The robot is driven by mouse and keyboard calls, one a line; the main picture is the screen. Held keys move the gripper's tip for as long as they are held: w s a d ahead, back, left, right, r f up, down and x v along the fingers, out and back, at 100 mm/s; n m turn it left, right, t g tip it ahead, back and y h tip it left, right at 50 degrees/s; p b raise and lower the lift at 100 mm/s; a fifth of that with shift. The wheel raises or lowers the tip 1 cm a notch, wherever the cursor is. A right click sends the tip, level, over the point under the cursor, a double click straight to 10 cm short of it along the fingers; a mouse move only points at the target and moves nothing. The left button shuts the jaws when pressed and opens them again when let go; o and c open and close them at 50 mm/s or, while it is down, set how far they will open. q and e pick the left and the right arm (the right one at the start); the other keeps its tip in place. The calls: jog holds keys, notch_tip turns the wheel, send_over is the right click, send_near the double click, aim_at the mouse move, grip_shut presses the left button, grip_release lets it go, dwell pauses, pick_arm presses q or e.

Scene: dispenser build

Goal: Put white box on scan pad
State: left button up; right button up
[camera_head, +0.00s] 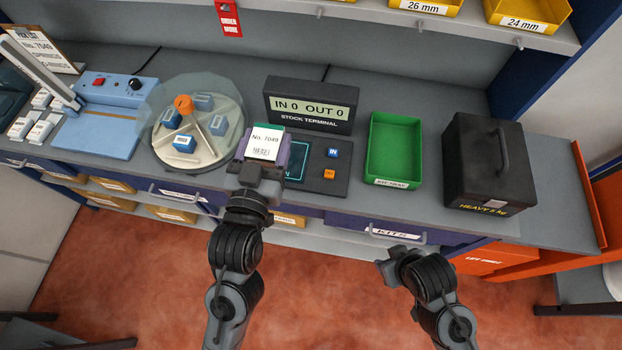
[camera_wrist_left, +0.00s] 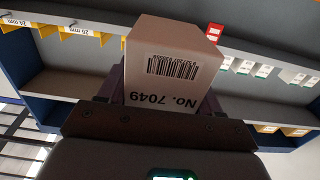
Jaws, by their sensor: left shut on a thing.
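The white box (camera_head: 267,141), labelled No. 7049, is held between the fingers of my left gripper (camera_head: 262,158). In the left wrist view the box (camera_wrist_left: 172,68) shows a barcode and the number upside down. The scan pad (camera_head: 297,163) is a dark plate with a teal outline, below the stock terminal (camera_head: 310,104). The held box and gripper cover the pad's left part; I cannot tell whether the box touches it. My right gripper (camera_head: 388,268) is in front of the bench, low and apart from the pad; its jaw opening is unclear.
A blue IN button (camera_head: 332,152) and an orange OUT button (camera_head: 329,174) sit right of the pad. A round carousel (camera_head: 197,148) with blue boxes stands at left. A green tray (camera_head: 394,135) and a black weight (camera_head: 485,165) stand at right. The terminal reads IN 0 OUT 0.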

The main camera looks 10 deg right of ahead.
pick_arm(q)
jog(key=f, duration=0.2)
jog(key=s+f+b, duration=0.1)
jog(key=f, duration=0.1)
jog(key=s+d+f+b, duration=0.1)
jog(key=f, duration=0.1)
jog(key=shift+s, duration=0.15)
jog(key=w+f+b, duration=0.1)
jog(key=w+f, duration=0.2)
jog(key=w+f+b, duration=0.1)
jog(key=w+f, duration=0.3)
jog(key=w+d+f+b, duration=0.1)
jog(key=w+f, duration=0.2)
jog(key=w, duration=0.1)
jog(key=shift+w+f, duration=0.15)
jog(key=shift+w, duration=0.05)
jog(key=shift+f+b, duration=0.55)
jog(key=shift+f, duration=1.45)
pick_arm(e)
notch_tip(320, 180, down, 8)
jog(key=shift+s+d+r, duration=0.15)
jog(key=shift+r, duration=0.1)
pick_arm(q)
jog(key=shift+f, duration=0.1)
jog(key=shift+f, duration=0.1)
jog(key=o, duration=1.2)
